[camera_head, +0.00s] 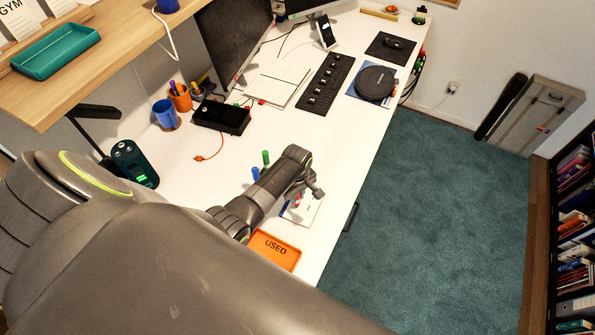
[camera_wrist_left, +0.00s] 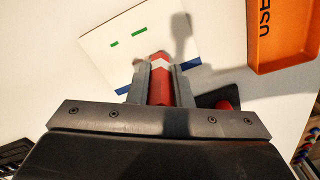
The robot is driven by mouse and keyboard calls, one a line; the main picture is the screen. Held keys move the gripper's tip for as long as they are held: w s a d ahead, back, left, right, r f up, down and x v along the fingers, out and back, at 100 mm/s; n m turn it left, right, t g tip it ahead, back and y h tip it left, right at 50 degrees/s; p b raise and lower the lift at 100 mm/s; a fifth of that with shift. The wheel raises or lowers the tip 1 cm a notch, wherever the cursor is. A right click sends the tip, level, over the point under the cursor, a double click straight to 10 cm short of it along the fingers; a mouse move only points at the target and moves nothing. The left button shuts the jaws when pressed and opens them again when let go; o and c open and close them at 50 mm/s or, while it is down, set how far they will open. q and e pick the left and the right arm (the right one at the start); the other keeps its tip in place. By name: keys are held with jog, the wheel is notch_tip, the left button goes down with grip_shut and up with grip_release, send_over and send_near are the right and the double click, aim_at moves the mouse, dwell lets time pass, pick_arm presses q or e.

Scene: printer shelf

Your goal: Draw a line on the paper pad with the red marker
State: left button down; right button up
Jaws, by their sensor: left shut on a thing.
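My left gripper (camera_head: 314,190) is over the paper pad (camera_head: 305,212) near the desk's front edge. In the left wrist view the gripper (camera_wrist_left: 160,72) is shut on the red marker (camera_wrist_left: 159,92), which has a white band near its far end. The white pad (camera_wrist_left: 105,50) lies beyond it, with two short green dashes and blue pieces at its near edge. The marker's end overlaps the pad; I cannot tell whether it touches. A blue marker (camera_head: 255,174) and a green marker (camera_head: 265,158) stand beside my arm. My right gripper is not in view.
An orange tray (camera_head: 275,250) labelled USED lies close to the pad, also at upper right in the left wrist view (camera_wrist_left: 283,55). A black box (camera_head: 221,116), a blue cup (camera_head: 166,114) and a keyboard (camera_head: 326,84) stand farther back.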

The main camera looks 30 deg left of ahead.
pick_arm(q)
jog(key=shift+s+d, duration=0.1)
jog(key=shift+s, duration=0.45)
jog(key=shift+r, duration=0.1)
jog(key=shift+r, duration=3.4)
